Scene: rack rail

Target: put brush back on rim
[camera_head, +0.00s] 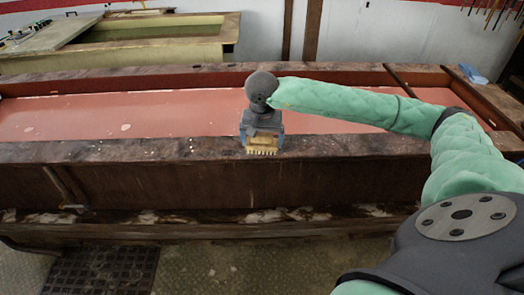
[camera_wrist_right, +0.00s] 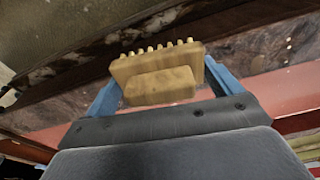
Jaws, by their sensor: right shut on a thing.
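The brush (camera_head: 262,146) is a small yellowish block with a row of pale bristles. My right gripper (camera_head: 263,138) has its blue fingers on both sides of the brush and is shut on it. In the head view the brush overlaps the front rim (camera_head: 170,148) of the long brown tank; I cannot tell whether it touches the rim. In the right wrist view the brush (camera_wrist_right: 158,74) sits between the blue fingers, its bristles toward the top of the picture. My left gripper is not in view.
The tank holds a flat reddish surface (camera_head: 100,117). A blue item (camera_head: 472,74) lies at its back right corner. A second, yellowish tank (camera_head: 150,45) stands behind. A dark floor mat (camera_head: 100,270) lies at the front left.

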